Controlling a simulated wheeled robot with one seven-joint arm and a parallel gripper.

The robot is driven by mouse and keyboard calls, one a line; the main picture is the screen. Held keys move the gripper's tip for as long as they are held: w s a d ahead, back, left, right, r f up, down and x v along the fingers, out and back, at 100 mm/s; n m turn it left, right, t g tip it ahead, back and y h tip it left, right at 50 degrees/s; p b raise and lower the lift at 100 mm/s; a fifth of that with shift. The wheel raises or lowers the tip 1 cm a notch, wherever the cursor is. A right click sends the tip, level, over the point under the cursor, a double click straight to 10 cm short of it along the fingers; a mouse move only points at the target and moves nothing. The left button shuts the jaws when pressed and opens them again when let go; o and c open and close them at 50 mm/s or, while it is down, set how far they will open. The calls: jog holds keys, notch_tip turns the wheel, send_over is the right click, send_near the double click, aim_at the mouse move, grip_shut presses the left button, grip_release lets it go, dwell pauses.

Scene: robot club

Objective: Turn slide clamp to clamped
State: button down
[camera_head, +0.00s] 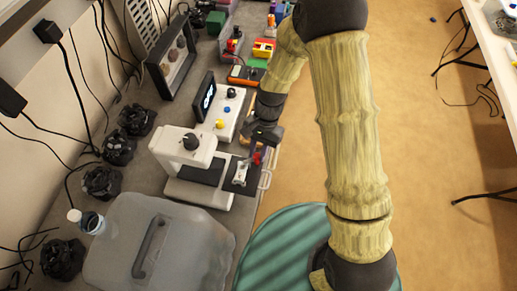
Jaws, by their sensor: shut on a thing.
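A white microscope-like device (168,147) with a black knob on top stands on the grey bench. Its dark stage (235,189) reaches out to the right, with a small silver plate (240,173) on it. The slide clamp (257,158) shows as a small red part at the stage's far right end. My gripper (256,150) points down over that end and is shut on the slide clamp. The fingers partly hide the clamp, so its exact angle cannot be told.
A white box with a screen (209,100) and coloured knobs stands just behind the device. A grey translucent case (190,243) stands in front of it. Black cable bundles (103,182) lie along the wall. The floor to the right is open.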

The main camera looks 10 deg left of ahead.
jog(key=shift+s+a+n+h, duration=0.15)
jog(key=shift+n+h, duration=0.55)
jog(key=shift+n, duration=1.3)
jog(key=c, duration=1.3)
grip_release()
jog(key=shift+o, duration=0.2)
jog(key=shift+r, duration=0.1)
jog(key=shift+w+r, duration=0.25)
jog(key=b+v, duration=0.4)
jog(key=v, duration=1.2)
jog(key=shift+w+r+b, duration=0.15)
jog(key=shift+r+b, duration=0.15)
jog(key=shift+r, duration=0.05)
